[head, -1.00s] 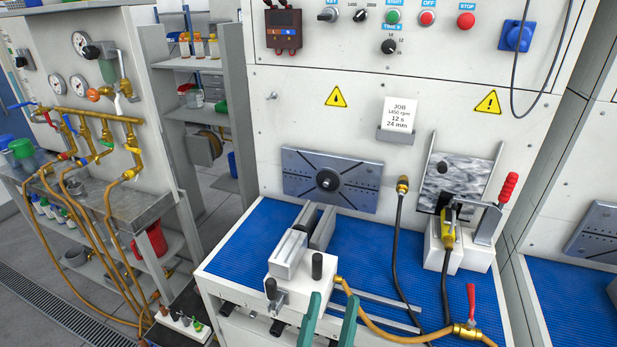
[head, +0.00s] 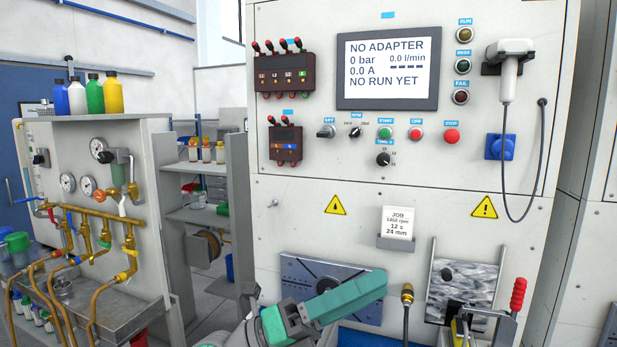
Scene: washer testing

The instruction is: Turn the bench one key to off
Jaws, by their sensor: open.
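The key switch (head: 326,131) is a small grey key on the white bench panel (head: 340,220), under a blue label and left of the speed knob. Its bow looks roughly level and slightly tilted; the markings around it are too small to read. My gripper (head: 352,300) is low in the head view, in front of the lower panel and well below the key. Its teal finger points to the right, and the other finger is not clearly visible. It is open, holds nothing visible and is apart from the key.
Right of the key are the speed knob (head: 355,132), green start button (head: 385,132), red off button (head: 416,133) and stop button (head: 451,136). A dark red module (head: 286,144) is at its left. The job card holder (head: 398,242) protrudes below.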

